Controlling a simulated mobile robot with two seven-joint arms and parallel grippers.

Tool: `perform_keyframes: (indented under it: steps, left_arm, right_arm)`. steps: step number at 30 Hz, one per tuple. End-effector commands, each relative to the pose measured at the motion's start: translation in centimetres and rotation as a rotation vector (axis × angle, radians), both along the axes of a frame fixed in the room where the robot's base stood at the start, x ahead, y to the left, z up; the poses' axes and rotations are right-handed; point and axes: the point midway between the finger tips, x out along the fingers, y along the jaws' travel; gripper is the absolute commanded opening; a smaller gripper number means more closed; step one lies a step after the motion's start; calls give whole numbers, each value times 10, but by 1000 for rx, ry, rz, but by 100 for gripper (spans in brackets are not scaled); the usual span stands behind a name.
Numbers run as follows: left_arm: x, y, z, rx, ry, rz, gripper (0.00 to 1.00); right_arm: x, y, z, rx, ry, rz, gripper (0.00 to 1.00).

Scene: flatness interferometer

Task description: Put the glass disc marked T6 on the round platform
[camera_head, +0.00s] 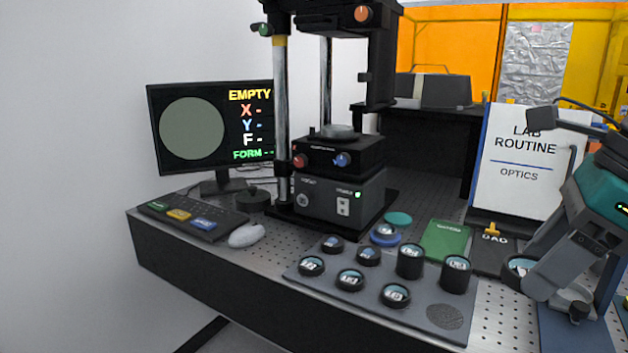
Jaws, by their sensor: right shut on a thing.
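My right gripper (530,276) is at the right, shut on a dark-rimmed glass disc (517,267) beside the right end of the grey tray. The marking on this disc is too small to read, so I cannot tell if it is T6. The round platform (338,131) sits on top of the black instrument stage, under the upper column head, and looks bare. It is far to the left of my right gripper. My left gripper is not in view.
The grey tray (432,327) holds several dark-rimmed discs and two taller cylinders. A green book (445,240), a blue-based round piece (385,238) and a mouse (245,235) lie around. The monitor (192,128) reads EMPTY. Posts (281,110) flank the platform.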

Motion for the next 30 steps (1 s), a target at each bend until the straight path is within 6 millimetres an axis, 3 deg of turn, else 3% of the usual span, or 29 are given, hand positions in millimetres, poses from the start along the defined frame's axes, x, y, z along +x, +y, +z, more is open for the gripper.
perform_keyframes:
  steps: [11,30]
  left_arm:
    - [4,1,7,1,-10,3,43]
    - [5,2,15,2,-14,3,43]
  right_arm:
    - [24,15,-42,2,7,518,26]
    - [46,45,-145,-5,8,1684,26]
